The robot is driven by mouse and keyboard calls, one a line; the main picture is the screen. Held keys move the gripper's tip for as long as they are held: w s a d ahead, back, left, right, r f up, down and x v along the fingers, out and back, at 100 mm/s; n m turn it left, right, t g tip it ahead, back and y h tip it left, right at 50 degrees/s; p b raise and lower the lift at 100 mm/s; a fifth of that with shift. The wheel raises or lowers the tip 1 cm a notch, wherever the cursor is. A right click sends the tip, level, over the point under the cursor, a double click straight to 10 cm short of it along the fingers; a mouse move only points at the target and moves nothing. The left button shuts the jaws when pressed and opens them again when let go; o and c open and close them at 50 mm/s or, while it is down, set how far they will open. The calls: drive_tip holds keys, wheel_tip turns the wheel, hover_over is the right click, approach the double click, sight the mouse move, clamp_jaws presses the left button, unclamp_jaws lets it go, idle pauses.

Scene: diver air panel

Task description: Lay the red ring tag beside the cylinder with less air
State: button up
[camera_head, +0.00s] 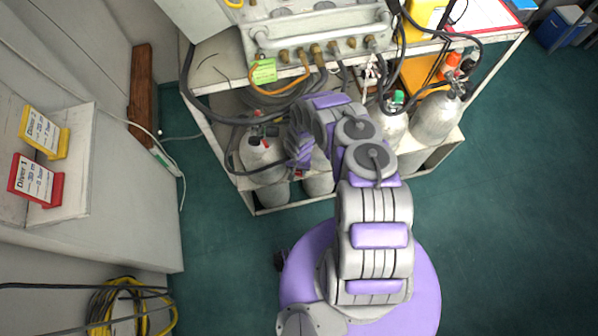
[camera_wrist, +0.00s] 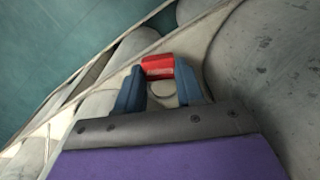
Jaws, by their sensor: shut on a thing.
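In the wrist view my gripper (camera_wrist: 158,82) has its two blue fingers closed on the red ring tag (camera_wrist: 158,67), which shows as a small red block between the tips. Large grey cylinder sides lie close around it, with a cylinder (camera_wrist: 265,70) on the right. In the head view, several grey air cylinders stand on the lower shelf: one at the left (camera_head: 262,155), one partly behind my arm (camera_head: 320,172), and two at the right (camera_head: 391,125) (camera_head: 436,117). My arm reaches down among the left ones; its fingertips are hidden there. Gauge readings are not legible.
The air panel (camera_head: 318,30) with hoses stands on the cart (camera_head: 215,65) above the cylinders. A green note (camera_head: 264,71) hangs from it. Red Diver 1 (camera_head: 35,181) and yellow Diver 2 (camera_head: 43,132) cards stand on the left ledge. Green floor (camera_head: 500,200) is clear at right.

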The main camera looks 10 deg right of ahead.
sight(298, 172)
drive_tip(key=shift+a+f, duration=0.35)
drive_tip(key=shift+f, duration=0.35)
drive_tip(key=shift+d, duration=0.1)
drive_tip(key=o, duration=0.9)
drive_tip(key=shift+d, duration=0.25)
drive_tip(key=shift+o, duration=0.6)
drive_tip(key=shift+a, duration=0.15)
drive_tip(key=shift+a, duration=0.1)
wheel_tip(298, 172, up, 12)
drive_tip(key=p, duration=0.4)
